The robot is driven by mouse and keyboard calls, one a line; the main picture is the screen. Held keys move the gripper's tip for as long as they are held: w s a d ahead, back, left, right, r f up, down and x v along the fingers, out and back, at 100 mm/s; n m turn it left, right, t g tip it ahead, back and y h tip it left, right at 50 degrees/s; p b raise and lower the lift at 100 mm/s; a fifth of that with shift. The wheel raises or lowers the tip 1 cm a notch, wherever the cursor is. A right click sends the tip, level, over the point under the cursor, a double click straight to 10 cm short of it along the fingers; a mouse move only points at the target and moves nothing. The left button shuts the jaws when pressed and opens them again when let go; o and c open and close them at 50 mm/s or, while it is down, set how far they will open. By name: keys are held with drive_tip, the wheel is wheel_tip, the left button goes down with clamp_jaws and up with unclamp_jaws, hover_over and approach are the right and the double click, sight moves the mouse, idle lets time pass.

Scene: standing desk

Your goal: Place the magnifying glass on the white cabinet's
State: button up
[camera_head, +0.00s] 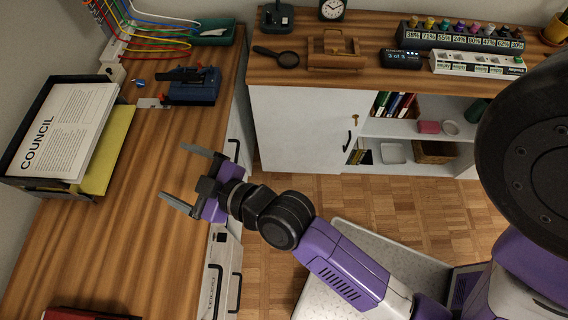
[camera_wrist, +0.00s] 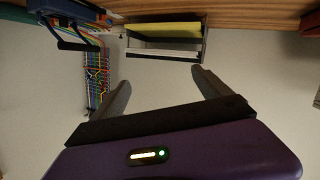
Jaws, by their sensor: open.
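A black magnifying glass (camera_head: 287,59) lies on the wooden top of the white cabinet (camera_head: 297,128), near its left end, with its handle pointing left. My gripper (camera_head: 178,174) is open and empty above the wooden desk on the left. It is well apart from the magnifying glass. In the wrist view, the two grey fingers (camera_wrist: 160,88) are spread with nothing between them. The magnifying glass does not show in the wrist view.
On the cabinet top are a wooden holder (camera_head: 334,62), a clock (camera_head: 332,9), a power strip (camera_head: 478,62) and a row of small bottles. The desk (camera_head: 130,215) holds a paper tray (camera_head: 18,186), a blue hole punch (camera_head: 193,88) and coloured cables. The desk's middle is clear.

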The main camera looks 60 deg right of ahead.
drive_tip(key=s+d+r+m, duration=0.1)
drive_tip(key=s+d, duration=0.1)
drive_tip(key=s, duration=1.1)
drive_tip(key=s+d+r+m, duration=0.2)
drive_tip(key=s, duration=1.1)
drive_tip(key=shift+g, duration=0.3)
drive_tip(key=shift+s+r, duration=0.1)
